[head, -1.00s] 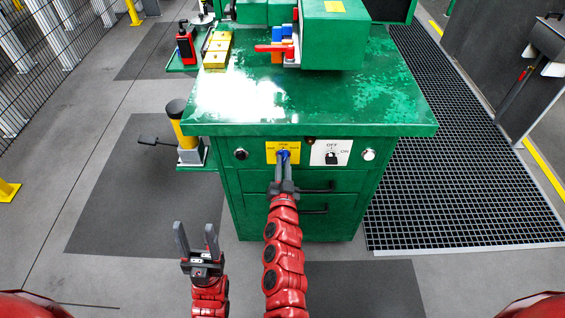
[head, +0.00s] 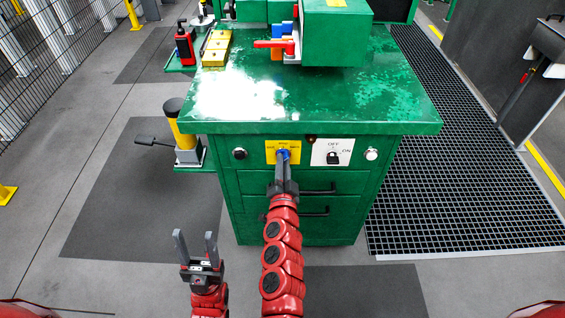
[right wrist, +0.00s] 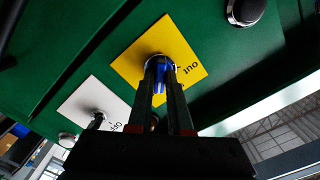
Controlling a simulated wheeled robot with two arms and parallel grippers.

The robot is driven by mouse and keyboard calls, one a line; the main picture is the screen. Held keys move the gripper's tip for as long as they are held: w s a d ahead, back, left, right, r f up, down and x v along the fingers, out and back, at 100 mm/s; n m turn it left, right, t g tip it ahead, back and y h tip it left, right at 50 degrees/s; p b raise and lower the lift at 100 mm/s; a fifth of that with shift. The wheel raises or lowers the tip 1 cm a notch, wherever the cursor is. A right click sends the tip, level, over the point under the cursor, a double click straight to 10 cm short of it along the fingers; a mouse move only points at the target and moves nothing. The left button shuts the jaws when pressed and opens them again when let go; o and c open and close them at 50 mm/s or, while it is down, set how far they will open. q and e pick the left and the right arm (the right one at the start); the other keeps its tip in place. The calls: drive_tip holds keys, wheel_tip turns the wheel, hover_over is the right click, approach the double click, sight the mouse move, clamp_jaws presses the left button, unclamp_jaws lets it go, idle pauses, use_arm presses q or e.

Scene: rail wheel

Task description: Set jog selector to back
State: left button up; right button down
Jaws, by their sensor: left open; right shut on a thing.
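The jog selector is a blue knob (head: 283,154) on a yellow plate (head: 296,158) on the front of the green cabinet. My right gripper (head: 283,165) reaches it from below and is shut on the knob. In the right wrist view, the fingers (right wrist: 161,72) sit on either side of the blue knob (right wrist: 160,86), over the yellow plate (right wrist: 190,62). The fingers hide part of the plate's marks, so the knob's exact setting is unclear. My left gripper (head: 195,243) is open and empty, low and to the left, away from the cabinet.
A white OFF/ON plate with a black switch (head: 332,157) sits just right of the yellow plate. Round buttons (head: 240,154) flank the panel. Drawer handles (head: 318,190) jut out below. A yellow post with a pedal (head: 180,130) stands left of the cabinet (head: 245,200).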

idle(0.4)
drive_tip(key=m+b, duration=0.2)
drive_tip(key=m, duration=0.1)
drive_tip(key=shift+f, duration=0.15)
drive_tip(key=c, duration=0.7)
unclamp_jaws()
drive_tip(key=s+p, duration=0.2)
drive_tip(key=s, duration=0.5)
drive_tip(key=shift+p, duration=0.35)
